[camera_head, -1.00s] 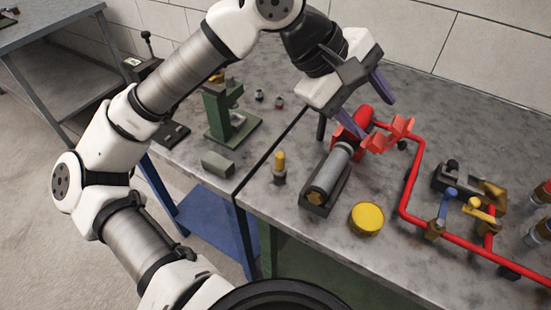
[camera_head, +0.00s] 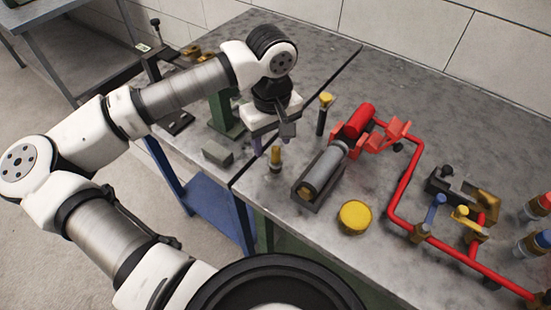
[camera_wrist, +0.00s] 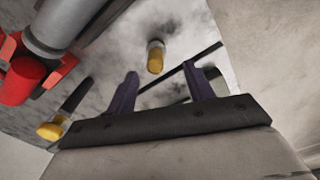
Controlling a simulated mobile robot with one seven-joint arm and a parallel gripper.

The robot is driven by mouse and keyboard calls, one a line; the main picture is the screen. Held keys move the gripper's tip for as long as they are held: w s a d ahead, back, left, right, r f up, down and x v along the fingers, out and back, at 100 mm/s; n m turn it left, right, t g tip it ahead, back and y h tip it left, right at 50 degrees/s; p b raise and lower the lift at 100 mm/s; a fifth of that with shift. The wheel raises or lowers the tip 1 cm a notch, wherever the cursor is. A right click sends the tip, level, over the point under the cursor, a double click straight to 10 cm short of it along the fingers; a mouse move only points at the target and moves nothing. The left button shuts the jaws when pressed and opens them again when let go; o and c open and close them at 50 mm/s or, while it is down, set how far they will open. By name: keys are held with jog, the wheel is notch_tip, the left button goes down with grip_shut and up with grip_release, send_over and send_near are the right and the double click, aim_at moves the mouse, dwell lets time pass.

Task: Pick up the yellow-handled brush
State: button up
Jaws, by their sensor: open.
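A short upright piece with a yellow handle and a grey lower part (camera_head: 276,157) stands on the bench near the front edge, by the dark seam. It looks like the brush. In the wrist view its yellow end (camera_wrist: 155,62) shows between and beyond my fingertips, apart from them. My gripper (camera_wrist: 161,70) is open and empty, its two purple fingers spread. A second piece, a black stem with a yellow top (camera_head: 325,100), stands farther back right.
A grey cylinder in a dark cradle (camera_head: 321,172) and red pipework (camera_head: 402,190) stand close on the right. A round yellow tin (camera_head: 355,217) is in front. A small grey block (camera_head: 217,153) and a green stand (camera_head: 222,110) are left.

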aim_at(275, 159)
jog(key=f, duration=0.1)
jog(key=f+p, duration=0.1)
jog(key=f, duration=0.1)
jog(key=f+p, duration=0.1)
jog(key=f, duration=0.1)
jog(key=shift+s+d+f, duration=0.2)
jog(key=shift+d, duration=0.2)
jog(key=shift+f+p, duration=0.3)
jog(key=shift+f, duration=0.3)
jog(key=c, duration=1.1)
jog(key=shift+o, duration=0.2)
notch_tip(275, 159, up, 20)
jog(key=b, duration=0.4)
